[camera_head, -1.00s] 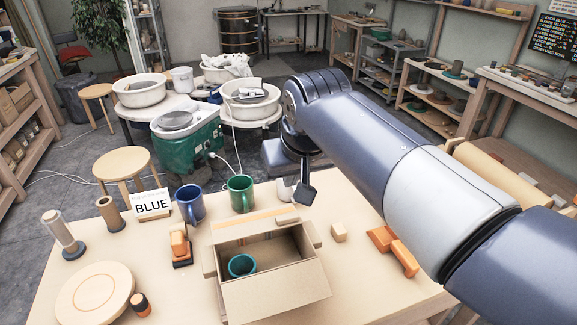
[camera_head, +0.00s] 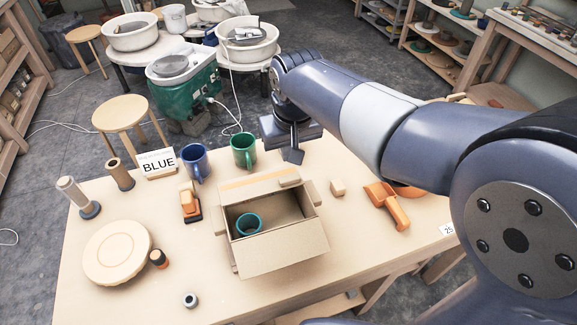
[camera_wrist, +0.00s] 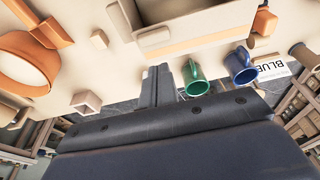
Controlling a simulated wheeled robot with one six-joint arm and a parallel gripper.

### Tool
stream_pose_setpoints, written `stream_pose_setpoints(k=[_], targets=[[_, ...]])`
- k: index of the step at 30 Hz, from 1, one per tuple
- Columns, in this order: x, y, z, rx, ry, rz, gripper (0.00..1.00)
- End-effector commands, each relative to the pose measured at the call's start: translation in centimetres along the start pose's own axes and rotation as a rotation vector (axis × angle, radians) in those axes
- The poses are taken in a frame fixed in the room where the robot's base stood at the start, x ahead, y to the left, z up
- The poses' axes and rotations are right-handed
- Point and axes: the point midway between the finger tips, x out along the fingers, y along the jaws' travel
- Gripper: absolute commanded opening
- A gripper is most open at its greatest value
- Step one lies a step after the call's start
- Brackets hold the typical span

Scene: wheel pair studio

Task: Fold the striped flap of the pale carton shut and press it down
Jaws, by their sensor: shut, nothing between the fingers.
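The pale carton (camera_head: 232,221) stands open on the table, with a teal cup (camera_head: 248,224) inside. Its striped flap (camera_head: 262,184), with an orange band, lies folded outward at the far side. The plain near flap (camera_head: 280,258) and the side flaps are also spread open. My gripper (camera_head: 293,155) is shut and empty, behind the carton's far right corner and apart from the flap. In the wrist view the gripper (camera_wrist: 157,75) points toward the table, and the striped flap (camera_wrist: 152,39) shows just beyond the fingertips. The carton's near side is cut off there.
A blue mug (camera_head: 196,163) and a green mug (camera_head: 243,150) stand behind the carton, the green one close left of my gripper. A BLUE sign (camera_head: 158,163) stands left. A small block (camera_head: 337,188) and an orange scoop (camera_head: 390,207) lie right. The front table area is mostly clear.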

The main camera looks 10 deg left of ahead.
Motion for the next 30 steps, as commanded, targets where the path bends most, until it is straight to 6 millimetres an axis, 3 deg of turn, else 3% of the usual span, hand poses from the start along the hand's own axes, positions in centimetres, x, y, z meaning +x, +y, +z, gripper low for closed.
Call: stream_pose_setpoints(k=[3,10,25,30], targets=[[2.4,0.0,0.1,0.000,-0.006,0.001,0.00],[5.1,0.0,1.2,0.000,-0.001,0.001,0.00],[5.8,0.0,1.5,0.000,0.001,0.000,0.00],[7.0,0.0,2.2,0.000,0.001,0.000,0.00]])
